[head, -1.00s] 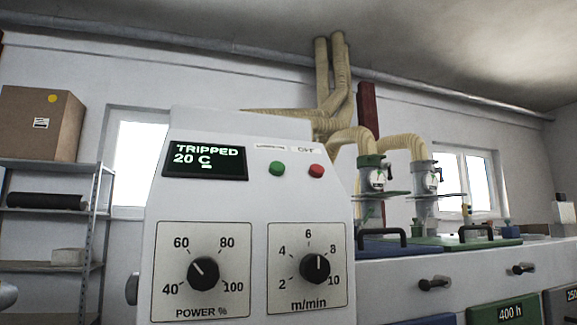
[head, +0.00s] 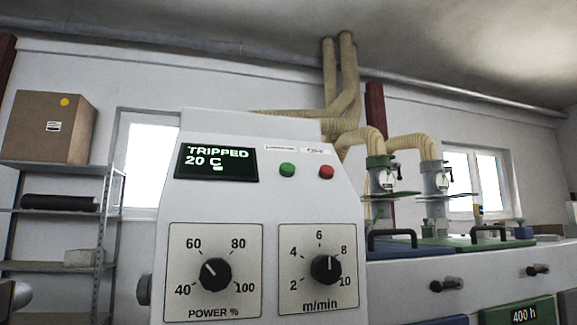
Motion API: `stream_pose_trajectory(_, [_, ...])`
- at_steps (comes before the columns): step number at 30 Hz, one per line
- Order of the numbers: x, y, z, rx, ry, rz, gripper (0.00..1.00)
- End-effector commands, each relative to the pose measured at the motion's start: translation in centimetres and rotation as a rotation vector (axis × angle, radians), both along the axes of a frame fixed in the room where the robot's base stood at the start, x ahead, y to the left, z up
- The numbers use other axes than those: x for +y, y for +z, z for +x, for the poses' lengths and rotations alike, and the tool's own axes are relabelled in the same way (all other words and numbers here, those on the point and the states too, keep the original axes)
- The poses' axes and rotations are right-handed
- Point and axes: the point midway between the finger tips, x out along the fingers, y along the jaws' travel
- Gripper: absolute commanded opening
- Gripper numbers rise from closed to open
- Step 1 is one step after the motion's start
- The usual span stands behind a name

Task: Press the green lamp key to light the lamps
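The green lamp key (head: 287,170) is a round button on the upper front of the white control box (head: 265,209), to the right of its display. A small label sits above it, too small to read surely. A red button (head: 326,172) is to its right. The dark display (head: 216,162) reads "TRIPPED 20 C". Below are the POWER % dial (head: 216,274), pointing a little above 40 toward 60, and the m/min dial (head: 326,270), pointing near 7. My gripper is not in view.
A metal shelf (head: 60,212) with a cardboard box (head: 50,126) stands at left. At right is the white conveyor housing (head: 480,272) with dark knobs, black-handled lids and two duct fittings with beige hoses (head: 350,110). Open space lies above the box.

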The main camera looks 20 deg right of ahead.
Motion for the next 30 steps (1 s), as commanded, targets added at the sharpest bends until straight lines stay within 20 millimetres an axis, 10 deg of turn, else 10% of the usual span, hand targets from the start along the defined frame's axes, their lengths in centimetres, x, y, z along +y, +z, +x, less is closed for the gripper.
stream_pose_trajectory(7, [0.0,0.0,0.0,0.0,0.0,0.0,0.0])
stream_pose_trajectory(30, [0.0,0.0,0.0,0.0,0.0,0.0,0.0])
